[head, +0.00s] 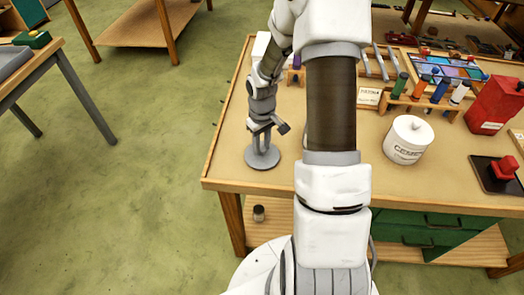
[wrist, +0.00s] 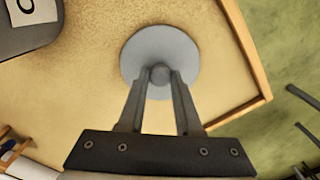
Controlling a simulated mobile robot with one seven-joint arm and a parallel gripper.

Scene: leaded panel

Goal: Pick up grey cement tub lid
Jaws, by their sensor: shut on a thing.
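The grey cement tub lid (head: 262,158) is a round disc with a small knob, near the left front corner of the workbench (head: 225,160). It also shows in the wrist view (wrist: 160,45). My gripper (head: 262,145) points down over it, with its fingers shut on the knob in the middle of the lid. The lid is on or very close to the bench top; I cannot tell if there is a gap. The white cement tub (head: 407,142) stands to the right on the bench, with a white top and a small knob-like point.
A rack of coloured tubes (head: 430,100), a red can (head: 496,105) and a dark pad with a red block (head: 497,172) are at the bench's right. Bench top around the lid is clear. A small jar (head: 258,213) sits below.

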